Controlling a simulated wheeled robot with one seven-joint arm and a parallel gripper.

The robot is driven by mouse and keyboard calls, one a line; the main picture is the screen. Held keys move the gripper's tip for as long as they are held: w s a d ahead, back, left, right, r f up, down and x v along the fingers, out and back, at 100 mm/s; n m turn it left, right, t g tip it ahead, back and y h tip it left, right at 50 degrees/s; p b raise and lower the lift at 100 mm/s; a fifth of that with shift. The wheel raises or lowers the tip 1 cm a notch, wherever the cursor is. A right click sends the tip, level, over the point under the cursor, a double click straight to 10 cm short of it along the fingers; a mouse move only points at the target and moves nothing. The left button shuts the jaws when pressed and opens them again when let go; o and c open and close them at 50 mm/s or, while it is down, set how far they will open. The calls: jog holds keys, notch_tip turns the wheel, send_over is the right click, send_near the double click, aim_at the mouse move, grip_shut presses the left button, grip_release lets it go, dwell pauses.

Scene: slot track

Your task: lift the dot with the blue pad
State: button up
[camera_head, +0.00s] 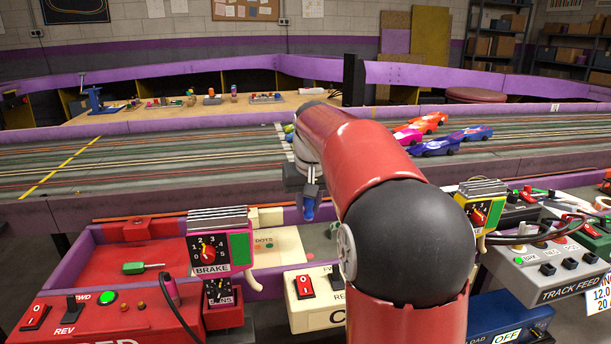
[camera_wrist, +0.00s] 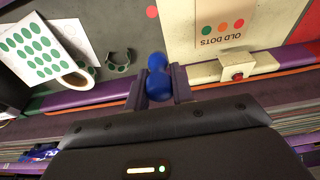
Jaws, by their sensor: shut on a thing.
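My gripper (camera_wrist: 158,90) is shut on a blue pad (camera_wrist: 157,82), a rounded piece with a narrower knob at its far end. In the head view the blue pad (camera_head: 309,211) hangs below my gripper (camera_head: 311,192), over the tray behind the control boxes. The pad's underside is hidden.
A cream block with a red button (camera_wrist: 237,72) is right. The brake box (camera_head: 213,250) stands near in the head view.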

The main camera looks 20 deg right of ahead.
aim_at(309, 252)
jog(key=f+b, duration=0.1)
jog(key=f, duration=0.1)
jog(key=s+f+b, duration=0.1)
jog(key=f+b, duration=0.1)
jog(key=f, duration=0.1)
jog(key=s+f+b, duration=0.1)
jog(key=f+b, duration=0.1)
jog(key=f, duration=0.1)
jog(key=shift+a+f, duration=0.2)
jog(key=shift+f+b, duration=0.3)
jog(key=shift+f, duration=0.25)
dwell(2.0)
jog(key=shift+r, duration=0.1)
notch_tip(309, 252, up, 7)
jog(key=p, duration=0.6)
